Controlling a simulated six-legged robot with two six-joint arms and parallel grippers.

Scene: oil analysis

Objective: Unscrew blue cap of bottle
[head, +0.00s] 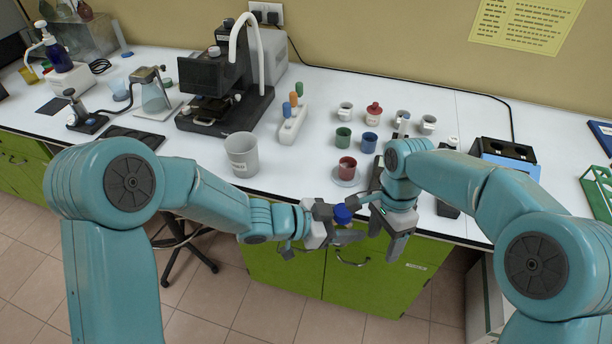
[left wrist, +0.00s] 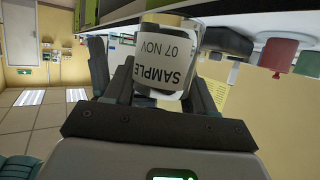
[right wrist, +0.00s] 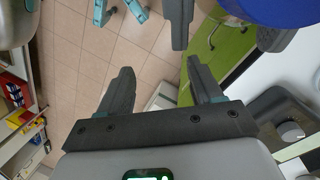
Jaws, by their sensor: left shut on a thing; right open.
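My left gripper (head: 338,226) is shut on the sample bottle, held in front of the bench edge. In the left wrist view the clear bottle (left wrist: 165,62) sits between the fingers, its white label reading "SAMPLE 07 NOV". Its blue cap (head: 343,213) shows in the head view, between the two grippers. My right gripper (head: 378,226) is open and empty, just right of the cap. In the right wrist view the blue cap (right wrist: 275,9) fills the upper right corner, outside the open fingers (right wrist: 160,68). The bottle body is mostly hidden in the head view.
The white bench (head: 285,170) is just behind the grippers. Several cups, a microscope (head: 222,95) and a blue-and-black device (head: 504,155) stand farther back. Green cabinets (head: 395,272) lie below.

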